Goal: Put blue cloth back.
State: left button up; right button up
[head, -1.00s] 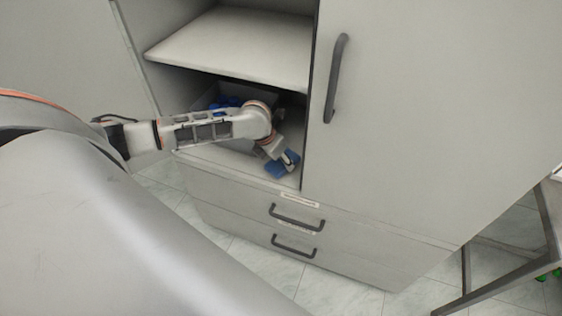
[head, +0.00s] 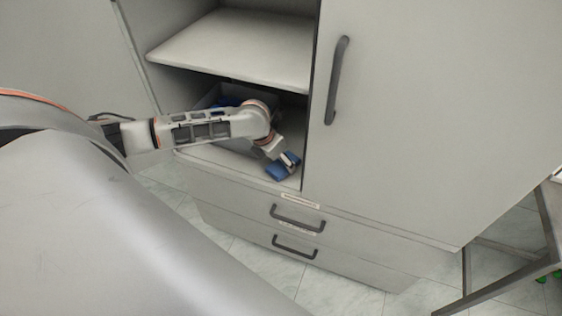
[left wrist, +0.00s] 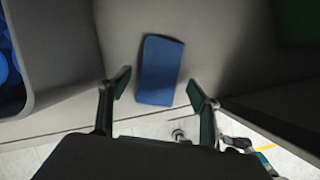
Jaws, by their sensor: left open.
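The blue cloth (head: 277,172) is a folded pad on the cabinet's lower shelf board, near its front edge and the right side wall. In the left wrist view the cloth (left wrist: 160,70) lies flat and slightly tilted. My left gripper (head: 287,160) is over it in the head view and hides part of it. In the left wrist view my left gripper (left wrist: 158,87) is open, with one finger on each side of the cloth's near end and a gap to it on both sides. My right gripper is in neither view.
A grey bin (head: 206,98) with blue items stands on the same shelf to the left; its wall (left wrist: 68,85) is close in the left wrist view. An upper shelf (head: 235,45) lies above my arm. A closed door with a handle (head: 336,80) stands right, drawers (head: 297,216) below.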

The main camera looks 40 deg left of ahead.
pick_arm(q)
jog(key=p+v, duration=0.2)
jog(key=v, duration=0.8)
